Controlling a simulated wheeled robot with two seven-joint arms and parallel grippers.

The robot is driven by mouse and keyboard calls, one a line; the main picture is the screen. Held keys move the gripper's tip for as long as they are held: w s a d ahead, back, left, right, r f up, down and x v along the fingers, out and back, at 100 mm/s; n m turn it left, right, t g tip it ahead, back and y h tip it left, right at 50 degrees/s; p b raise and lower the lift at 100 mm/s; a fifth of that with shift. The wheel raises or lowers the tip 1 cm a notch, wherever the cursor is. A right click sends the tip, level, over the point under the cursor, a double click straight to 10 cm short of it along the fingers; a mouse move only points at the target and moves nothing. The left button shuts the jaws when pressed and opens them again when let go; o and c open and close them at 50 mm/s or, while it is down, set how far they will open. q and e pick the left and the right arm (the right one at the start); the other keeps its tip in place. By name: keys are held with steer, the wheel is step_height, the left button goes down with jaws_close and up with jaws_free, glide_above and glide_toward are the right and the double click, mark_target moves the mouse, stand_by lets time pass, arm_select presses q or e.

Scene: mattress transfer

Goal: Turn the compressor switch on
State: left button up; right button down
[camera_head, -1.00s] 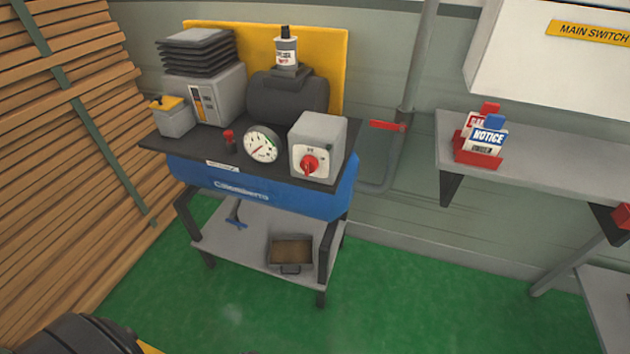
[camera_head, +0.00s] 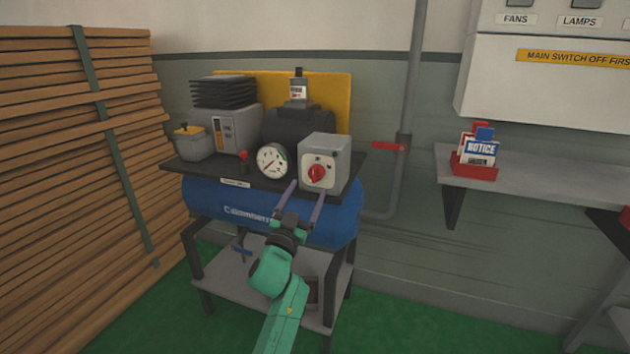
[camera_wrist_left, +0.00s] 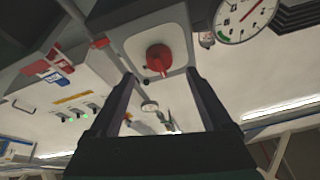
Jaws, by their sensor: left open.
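The compressor (camera_head: 265,210) has a blue tank on a dark stand. Its grey switch box (camera_head: 338,160) carries a red rotary knob (camera_head: 317,173) on a pale plate. The knob also shows in the left wrist view (camera_wrist_left: 159,58). My left gripper (camera_head: 307,189) is open, its two long fingers pointing up at the lower front of the switch box. In the left wrist view, the fingers (camera_wrist_left: 160,75) lie on either side of the knob's line, with a gap between them and nothing held. I cannot tell whether the fingertips touch the box. My right gripper is not in view.
A round pressure gauge (camera_head: 272,161) sits just left of the switch box. A red valve handle (camera_head: 388,147) is on the wall pipe to the right. A shelf (camera_head: 540,180) holds notice cards (camera_head: 480,150). Stacked planks (camera_head: 70,180) stand at left.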

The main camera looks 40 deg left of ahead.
mark_target(312, 177)
arm_select(q)
steer(key=x, duration=0.5)
steer(key=shift+w+f, duration=0.1)
jaws_close()
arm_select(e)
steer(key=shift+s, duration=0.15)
